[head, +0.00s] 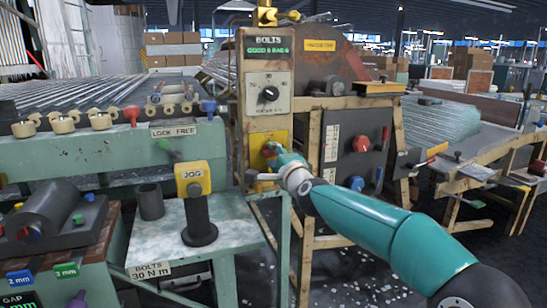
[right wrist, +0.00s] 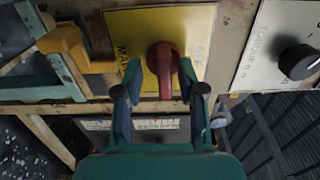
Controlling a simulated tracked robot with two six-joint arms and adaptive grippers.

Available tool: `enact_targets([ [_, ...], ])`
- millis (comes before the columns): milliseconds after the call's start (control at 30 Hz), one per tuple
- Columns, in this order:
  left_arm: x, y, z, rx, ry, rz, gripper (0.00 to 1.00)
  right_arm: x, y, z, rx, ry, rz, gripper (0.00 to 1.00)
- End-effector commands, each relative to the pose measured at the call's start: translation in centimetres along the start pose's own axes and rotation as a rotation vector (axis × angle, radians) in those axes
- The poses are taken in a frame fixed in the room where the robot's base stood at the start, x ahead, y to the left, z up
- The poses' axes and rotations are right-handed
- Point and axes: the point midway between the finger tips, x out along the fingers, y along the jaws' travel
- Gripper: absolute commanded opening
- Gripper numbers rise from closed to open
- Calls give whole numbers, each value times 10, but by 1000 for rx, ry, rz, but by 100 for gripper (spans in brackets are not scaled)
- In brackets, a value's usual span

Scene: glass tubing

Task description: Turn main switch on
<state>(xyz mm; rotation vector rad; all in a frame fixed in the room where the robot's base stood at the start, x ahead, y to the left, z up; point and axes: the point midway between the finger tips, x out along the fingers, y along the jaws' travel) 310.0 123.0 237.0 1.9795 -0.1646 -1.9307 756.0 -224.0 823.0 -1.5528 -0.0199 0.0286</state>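The main switch is a red rotary handle (right wrist: 164,62) on a yellow plate (right wrist: 190,22) with dark lettering, partly readable as "MAIN". In the head view the yellow plate (head: 256,138) sits low on the beige control post, and my gripper hides part of it. My right gripper (right wrist: 161,92) is open. Its two fingers stand on either side of the handle's near end, with a visible gap to it on each side. In the head view the right gripper (head: 262,172) is right at the plate. My left gripper is not in view.
A yellow JOG box (head: 193,178) stands on a small table at the left. Beige frame posts surround the switch.

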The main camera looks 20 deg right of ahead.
Motion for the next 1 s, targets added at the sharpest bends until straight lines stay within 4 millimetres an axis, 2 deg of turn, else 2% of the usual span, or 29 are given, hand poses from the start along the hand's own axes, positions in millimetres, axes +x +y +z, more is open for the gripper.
enact_targets([
  [267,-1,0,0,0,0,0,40,-2,-2,1,-2,-2,-3,40],
  [467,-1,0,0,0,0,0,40,-16,-3,1,-3,-2,-3,40],
  [1000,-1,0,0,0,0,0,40,-105,-1,1,-1,-2,-2,40],
])
